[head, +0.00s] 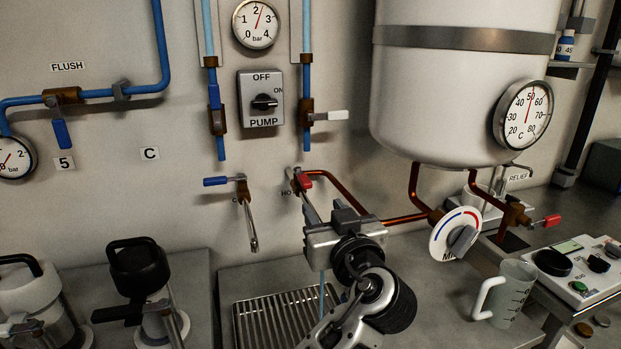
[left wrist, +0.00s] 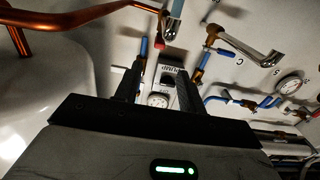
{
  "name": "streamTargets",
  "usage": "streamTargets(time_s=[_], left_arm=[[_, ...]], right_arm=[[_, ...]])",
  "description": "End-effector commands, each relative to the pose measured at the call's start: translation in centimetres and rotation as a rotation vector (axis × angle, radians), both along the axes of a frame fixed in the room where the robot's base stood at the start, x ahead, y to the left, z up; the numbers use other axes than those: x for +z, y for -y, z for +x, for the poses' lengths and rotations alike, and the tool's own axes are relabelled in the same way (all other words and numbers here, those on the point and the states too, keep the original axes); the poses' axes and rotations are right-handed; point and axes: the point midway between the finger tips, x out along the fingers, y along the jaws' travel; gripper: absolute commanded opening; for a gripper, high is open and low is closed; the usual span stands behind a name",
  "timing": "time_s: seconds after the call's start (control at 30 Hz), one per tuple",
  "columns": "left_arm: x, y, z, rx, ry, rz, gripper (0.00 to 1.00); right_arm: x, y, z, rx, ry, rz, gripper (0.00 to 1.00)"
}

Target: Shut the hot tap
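The hot tap (head: 297,186) is on the wall, with a short red lever (head: 304,181) at its top. Its metal spout runs down behind my left gripper (head: 345,216). A thin pale-blue stream (head: 322,288) shows below, over the drain grate (head: 280,318). My left gripper is in front of and to the lower right of the lever, apart from it. In the left wrist view its two dark fingers (left wrist: 158,78) are spread with nothing between them. My right gripper is out of view.
The cold tap with a blue lever (head: 215,181) is just left. Copper pipes (head: 345,193) and the mixer dial (head: 456,234) are right, under the white tank (head: 450,100). A jug (head: 507,293) stands lower right. The pump switch (head: 261,98) is above.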

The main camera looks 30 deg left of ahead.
Motion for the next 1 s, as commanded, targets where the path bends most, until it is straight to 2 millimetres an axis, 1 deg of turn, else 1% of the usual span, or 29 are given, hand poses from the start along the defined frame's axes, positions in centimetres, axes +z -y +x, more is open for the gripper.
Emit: streamTargets(time_s=[0.03, 0.3, 0.5, 0.7, 0.97, 1.0], left_arm=[[0.4, -1.0, 0.7, 0.004, 0.0, 0.004, 0.4], [0.3, -5.4, 4.5, 0.003, -0.003, 0.005, 0.4], [0.2, -7.7, 6.5, -0.001, -0.002, 0.003, 0.4], [0.0, -8.6, 7.3, -0.001, -0.003, 0.0, 0.4], [0.0, -8.6, 7.3, -0.002, -0.003, 0.0, 0.4], [0.0, -8.6, 7.3, -0.002, -0.003, 0.0, 0.32]], right_arm=[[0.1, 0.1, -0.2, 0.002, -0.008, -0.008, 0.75], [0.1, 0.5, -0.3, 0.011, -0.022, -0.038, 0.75], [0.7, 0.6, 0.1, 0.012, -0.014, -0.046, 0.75], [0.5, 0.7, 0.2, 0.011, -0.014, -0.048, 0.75], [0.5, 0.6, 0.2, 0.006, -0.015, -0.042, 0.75], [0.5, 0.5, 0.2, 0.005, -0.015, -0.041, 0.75]])
